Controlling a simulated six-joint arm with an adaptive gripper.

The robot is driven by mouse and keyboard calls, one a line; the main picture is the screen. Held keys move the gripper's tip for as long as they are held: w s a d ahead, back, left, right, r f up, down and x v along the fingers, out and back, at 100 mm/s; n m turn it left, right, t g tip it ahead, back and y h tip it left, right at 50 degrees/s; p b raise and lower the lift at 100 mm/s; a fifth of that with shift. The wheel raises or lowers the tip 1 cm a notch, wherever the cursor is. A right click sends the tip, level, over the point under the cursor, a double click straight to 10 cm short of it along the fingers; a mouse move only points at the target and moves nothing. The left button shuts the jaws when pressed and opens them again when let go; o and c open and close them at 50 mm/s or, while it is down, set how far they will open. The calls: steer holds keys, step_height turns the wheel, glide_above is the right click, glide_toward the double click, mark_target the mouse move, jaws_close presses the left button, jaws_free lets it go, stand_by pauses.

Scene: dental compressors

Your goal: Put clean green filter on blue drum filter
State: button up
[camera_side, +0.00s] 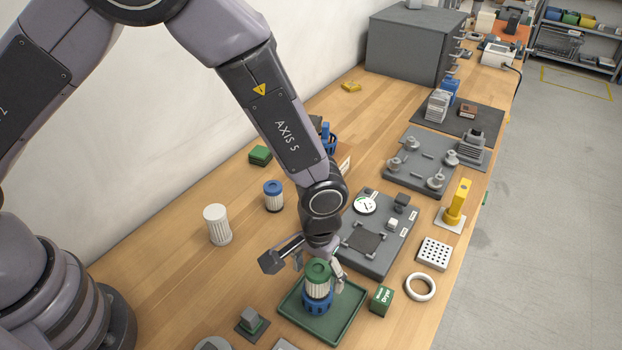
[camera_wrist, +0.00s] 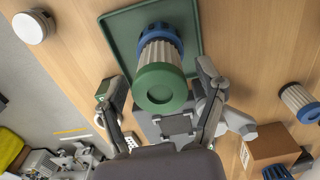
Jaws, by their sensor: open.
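The green filter, with a green cap and pale pleated sides (camera_side: 317,270), stands upright on the blue drum filter base (camera_side: 317,306) in the side view. In the wrist view its green cap (camera_wrist: 160,88) faces the camera, with the blue base (camera_wrist: 159,33) beyond it. I cannot tell how deeply it sits in the base. The base stands on a green tray (camera_side: 345,322). My gripper (camera_wrist: 160,85) is open, one finger on each side of the green cap, with visible gaps. Nothing is held.
A blue-capped filter (camera_side: 273,197) and a white-topped filter (camera_side: 217,226) stand to the left. A grey gauge panel (camera_side: 380,245) is behind the tray. A green box (camera_side: 381,300) and white ring (camera_side: 420,287) lie right. The wood between the left filters and tray is clear.

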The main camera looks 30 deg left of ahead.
mark_target(318, 268)
step_height(318, 268, up, 11)
steer(key=shift+f, duration=0.1)
steer(key=a+r+t+h, duration=0.1)
steer(key=a+r+t, duration=0.1)
steer(key=a+r, duration=1.35)
steer(key=s+a+r+t, duration=0.1)
steer(key=s+a+r, duration=0.2)
steer(key=s+a, duration=0.4)
steer(key=s+a+r+t+y, duration=0.1)
steer(key=s+a+r+t, duration=0.1)
steer(key=s+a, duration=0.5)
steer(key=shift+s+a+r+t, duration=0.35)
steer(key=shift+s+r, duration=0.2)
steer(key=shift+s, duration=0.15)
